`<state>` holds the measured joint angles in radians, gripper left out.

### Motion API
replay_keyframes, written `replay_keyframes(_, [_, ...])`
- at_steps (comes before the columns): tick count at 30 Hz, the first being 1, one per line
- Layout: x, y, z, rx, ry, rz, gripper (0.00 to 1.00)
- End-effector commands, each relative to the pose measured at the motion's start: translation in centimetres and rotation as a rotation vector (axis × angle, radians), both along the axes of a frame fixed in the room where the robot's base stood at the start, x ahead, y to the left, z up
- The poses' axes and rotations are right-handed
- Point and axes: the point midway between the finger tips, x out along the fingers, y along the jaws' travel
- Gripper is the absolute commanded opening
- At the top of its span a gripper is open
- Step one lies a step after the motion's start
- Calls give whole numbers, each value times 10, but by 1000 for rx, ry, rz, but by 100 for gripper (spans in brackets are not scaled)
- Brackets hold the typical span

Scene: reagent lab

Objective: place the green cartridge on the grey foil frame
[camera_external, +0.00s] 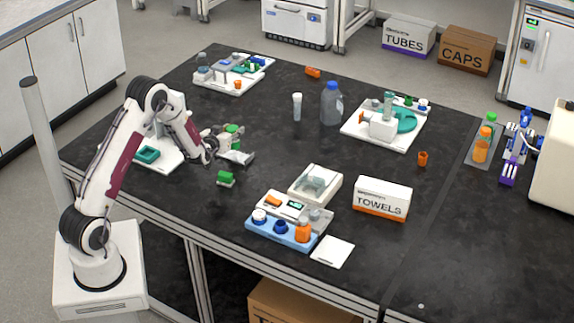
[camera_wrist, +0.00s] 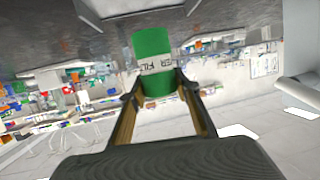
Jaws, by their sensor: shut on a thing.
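My gripper (camera_external: 226,138) reaches out to the right above the left part of the black bench. It is shut on the green cartridge (camera_wrist: 157,60), a green cylinder with a white lettered band, which sits between the two fingertips in the wrist view. In the external view the cartridge (camera_external: 233,129) is small and partly covered by the gripper. A flat grey piece (camera_external: 238,158) shows just below the gripper and may be the grey foil frame. I cannot tell whether the cartridge touches it. The wrist view does not clearly show the frame.
A small green block (camera_external: 226,179) stands on the bench in front of the gripper. A white board with a teal part (camera_external: 147,155) lies behind my arm. A blue-based tray (camera_external: 283,234), a white open box (camera_external: 315,184) and a towels box (camera_external: 382,198) stand to the right. The bench between is clear.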

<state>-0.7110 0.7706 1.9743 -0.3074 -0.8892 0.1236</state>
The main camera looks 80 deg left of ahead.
Motion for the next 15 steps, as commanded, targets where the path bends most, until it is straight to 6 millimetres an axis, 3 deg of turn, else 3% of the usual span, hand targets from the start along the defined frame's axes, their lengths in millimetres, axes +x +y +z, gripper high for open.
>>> replay_keyframes(5, [0,0,-4,-1,1,0,4])
replay_keyframes(15, [0,0,-32,0,1,0,4])
